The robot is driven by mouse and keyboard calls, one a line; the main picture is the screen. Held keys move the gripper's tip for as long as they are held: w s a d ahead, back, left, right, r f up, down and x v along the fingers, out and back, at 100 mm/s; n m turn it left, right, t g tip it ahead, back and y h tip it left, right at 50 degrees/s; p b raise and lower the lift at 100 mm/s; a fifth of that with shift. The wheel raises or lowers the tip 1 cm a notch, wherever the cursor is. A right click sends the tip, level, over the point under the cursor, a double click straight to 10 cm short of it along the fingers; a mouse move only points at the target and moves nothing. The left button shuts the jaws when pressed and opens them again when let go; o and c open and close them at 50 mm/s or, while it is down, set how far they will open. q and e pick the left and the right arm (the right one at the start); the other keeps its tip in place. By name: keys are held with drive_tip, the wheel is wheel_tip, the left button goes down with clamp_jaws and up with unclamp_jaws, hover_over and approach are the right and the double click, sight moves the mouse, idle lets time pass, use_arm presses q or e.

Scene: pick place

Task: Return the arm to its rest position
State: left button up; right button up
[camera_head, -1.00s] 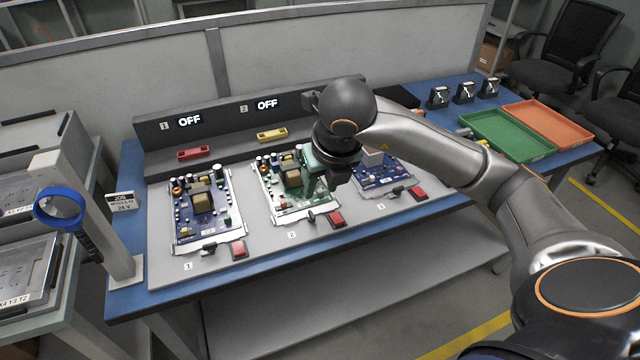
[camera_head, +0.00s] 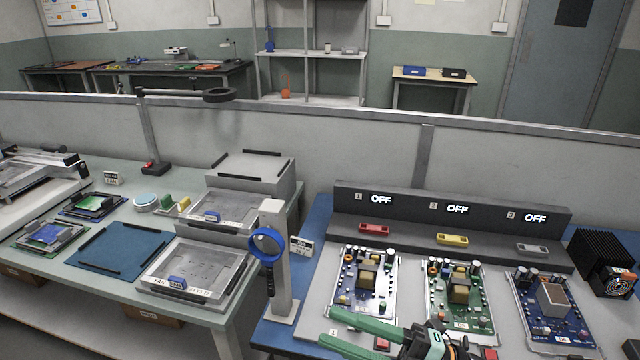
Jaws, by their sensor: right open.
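My right gripper (camera_head: 328,328) reaches in at the bottom edge, its green fingers pointing left and apart, with nothing between them. It is in front of the first and second circuit boards and covers part of their front ends. The rest of my right arm is out of the picture. The left gripper is not in view. The blue board at slot one (camera_head: 366,284), the green board at slot two (camera_head: 455,292) and the blue board at slot three (camera_head: 548,310) lie on the grey test bench (camera_head: 316,300).
A black finned block with a fan (camera_head: 606,262) sits at the right. The left bench holds grey fixtures (camera_head: 200,268) and a blue mat (camera_head: 125,250). A low partition (camera_head: 300,150) runs behind.

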drive_tip(key=w+d+f+m+t+h+p, duration=0.1)
drive_tip(key=w+d+f+m+t+h, duration=0.1)
drive_tip(key=d+f+m+t+h, duration=0.55)
drive_tip(key=w+d+f+m+t+h+p, duration=0.1)
drive_tip(key=w+d+f+m+t+h, duration=0.2)
drive_tip(key=m, duration=0.8)
drive_tip(key=s+d+f+m+g+h+p, duration=0.1)
drive_tip(key=s+f+m+g+h, duration=0.2)
drive_tip(key=s+f, duration=0.4)
drive_tip(key=s+d+f+m+g+h, duration=0.2)
drive_tip(key=s+f+m+g+h, duration=0.2)
drive_tip(key=s+f, duration=0.3)
wheel_tip(320, 180, down, 5)
drive_tip(key=shift+s+f+m+p, duration=0.15)
drive_tip(key=shift+s+m+p, duration=0.05)
drive_tip(key=shift+m+p, duration=0.15)
drive_tip(key=shift+w, duration=0.1)
